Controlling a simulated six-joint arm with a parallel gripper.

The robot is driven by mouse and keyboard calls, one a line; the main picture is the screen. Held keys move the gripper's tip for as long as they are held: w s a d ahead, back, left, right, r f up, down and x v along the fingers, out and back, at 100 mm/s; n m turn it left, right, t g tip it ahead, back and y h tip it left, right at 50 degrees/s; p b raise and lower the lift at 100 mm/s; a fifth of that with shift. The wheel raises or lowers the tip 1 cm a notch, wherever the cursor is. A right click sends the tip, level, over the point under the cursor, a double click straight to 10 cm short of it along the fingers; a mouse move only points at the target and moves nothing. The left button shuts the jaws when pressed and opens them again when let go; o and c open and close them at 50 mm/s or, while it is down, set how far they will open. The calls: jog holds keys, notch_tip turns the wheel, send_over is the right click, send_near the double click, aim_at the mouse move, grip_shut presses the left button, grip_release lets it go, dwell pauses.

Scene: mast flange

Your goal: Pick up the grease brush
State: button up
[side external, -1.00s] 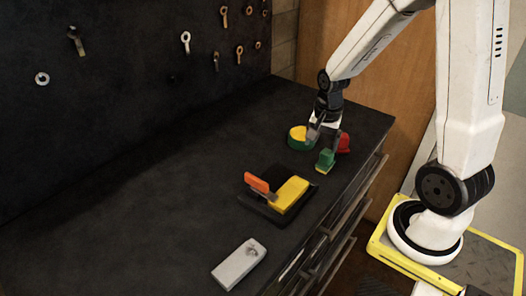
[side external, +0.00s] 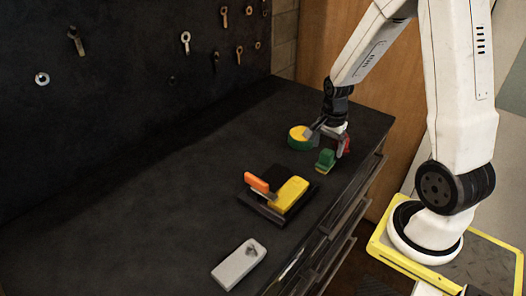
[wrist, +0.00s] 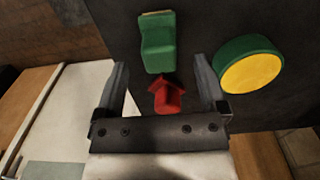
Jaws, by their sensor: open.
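A small green block with a tan edge (side external: 325,160) stands on the dark bench top near its front edge. It may be the grease brush, but I cannot tell for certain. The same green block shows in the wrist view (wrist: 157,45), just past my fingertips. My gripper (side external: 328,135) is open and empty, above and behind the green block in the side view. In the wrist view, a red arrow-shaped piece (wrist: 166,92) shows between my fingers, apart from both. In the side view it is partly hidden by a finger.
A round green and yellow tin (side external: 299,138) stands just left of my gripper. A black tray (side external: 262,209) with an orange piece (side external: 258,184) and a yellow block (side external: 290,194) lies nearer. A grey plate (side external: 239,263) lies at the near end. The left bench top is clear.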

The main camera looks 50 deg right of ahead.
aim_at(327, 151)
jog(key=shift+d+f, duration=0.15)
jog(key=shift+f, duration=2.45)
grip_shut()
